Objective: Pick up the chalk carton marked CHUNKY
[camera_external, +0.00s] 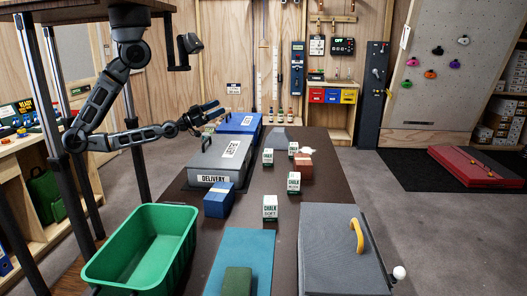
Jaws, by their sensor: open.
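Several small white chalk cartons stand upright on the dark table (322,190): a front one (270,207), a right one (294,183), a back left one (268,157) and a back one (293,149). The front one seems to read CHALK SOFT. The second words on the others are too small to read, so I cannot tell which is marked CHUNKY. My gripper (215,109) is open and empty, raised above the far left of the table and to the left of the cartons, apart from them all.
A grey DELIVERY case (218,163), a blue case (238,123) and a blue box (219,201) line the left side. A reddish block (305,166) sits behind the right carton.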

